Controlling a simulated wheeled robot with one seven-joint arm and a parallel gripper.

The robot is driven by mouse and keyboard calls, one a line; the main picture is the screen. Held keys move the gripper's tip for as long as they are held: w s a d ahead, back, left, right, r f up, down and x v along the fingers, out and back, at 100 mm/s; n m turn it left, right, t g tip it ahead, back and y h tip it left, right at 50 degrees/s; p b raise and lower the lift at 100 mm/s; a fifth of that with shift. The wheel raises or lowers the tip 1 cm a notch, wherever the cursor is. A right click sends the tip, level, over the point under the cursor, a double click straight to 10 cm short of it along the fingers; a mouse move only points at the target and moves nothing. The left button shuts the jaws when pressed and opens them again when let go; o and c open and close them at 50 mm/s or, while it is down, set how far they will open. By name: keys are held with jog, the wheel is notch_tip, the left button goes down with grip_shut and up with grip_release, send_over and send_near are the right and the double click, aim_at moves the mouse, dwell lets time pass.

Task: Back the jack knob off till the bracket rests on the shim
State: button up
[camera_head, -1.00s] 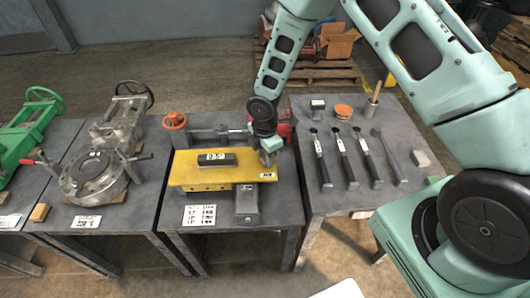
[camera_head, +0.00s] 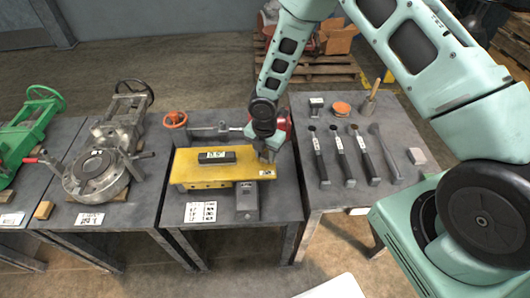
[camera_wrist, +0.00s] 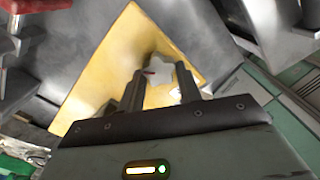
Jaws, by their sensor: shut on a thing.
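The yellow bracket (camera_head: 225,172) lies across the middle table, and it fills the centre of the wrist view (camera_wrist: 105,75). My gripper (camera_head: 266,156) is at the bracket's right end, pointing down. In the wrist view its two fingers (camera_wrist: 158,85) are shut on a small pale knob (camera_wrist: 165,68), apparently the jack knob, above the bracket's corner. My gripper hides the knob in the head view. I cannot pick out the shim or tell whether the bracket touches it.
A dark labelled block (camera_head: 217,157) sits on the bracket. A grey block (camera_head: 247,203) stands at its front edge. An orange handwheel (camera_head: 175,120) is behind left, and a red part (camera_head: 284,128) behind right. Several tools (camera_head: 350,155) lie on the right table.

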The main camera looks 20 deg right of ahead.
aim_at(265, 156)
jog(key=shift+w, duration=0.15)
jog(key=o, duration=1)
notch_tip(265, 156, up, 18)
jog(key=shift+a+f, duration=0.1)
jog(key=shift+f, duration=0.15)
